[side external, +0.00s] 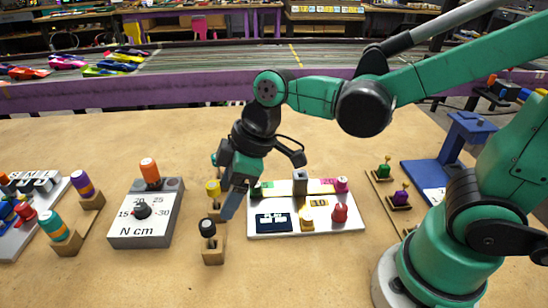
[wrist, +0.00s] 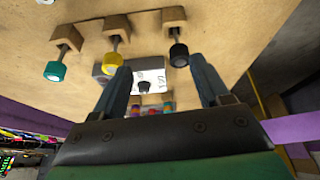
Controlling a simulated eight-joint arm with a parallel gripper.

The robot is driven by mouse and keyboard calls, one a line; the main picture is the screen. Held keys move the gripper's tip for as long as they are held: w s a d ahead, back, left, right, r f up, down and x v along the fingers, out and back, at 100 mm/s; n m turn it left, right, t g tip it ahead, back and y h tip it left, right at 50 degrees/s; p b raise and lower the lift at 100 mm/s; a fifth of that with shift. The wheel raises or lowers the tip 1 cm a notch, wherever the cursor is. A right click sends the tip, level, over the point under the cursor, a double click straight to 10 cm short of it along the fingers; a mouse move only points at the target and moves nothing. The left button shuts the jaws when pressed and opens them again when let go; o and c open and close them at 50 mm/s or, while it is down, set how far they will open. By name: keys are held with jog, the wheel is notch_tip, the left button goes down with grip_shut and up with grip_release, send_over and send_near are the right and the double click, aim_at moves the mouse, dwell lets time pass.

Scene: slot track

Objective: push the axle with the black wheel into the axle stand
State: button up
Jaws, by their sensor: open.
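The black wheel (side external: 207,228) is on an axle in a small wooden axle stand (side external: 214,252), left of my gripper in the side view. In the wrist view the black wheel (wrist: 179,55) stands out from its stand (wrist: 174,18), with a length of bare metal axle (wrist: 177,36) between them. My gripper (side external: 229,212) points down and is open and empty, with its fingertips near the black and yellow wheels. In the wrist view the black wheel appears between the open fingers (wrist: 160,65), nearer the right one. I cannot tell whether a finger touches it.
A yellow wheel (wrist: 113,63) and a teal wheel (wrist: 54,71) sit on neighbouring stands in the same row. A grey torque box (side external: 143,225) is left of the row. A white panel with knobs (side external: 275,222) is close on the right. The front table is clear.

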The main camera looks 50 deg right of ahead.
aim_at(212, 222)
jog(key=a+n, duration=0.1)
jog(key=a+f+n+g, duration=0.1)
jog(key=shift+a+f, duration=0.2)
jog(key=shift+a, duration=0.15)
jog(key=shift+y, duration=0.3)
jog(key=shift+x, duration=2.65)
jog(key=shift+d, duration=0.1)
jog(key=shift+c, duration=0.2)
grip_shut()
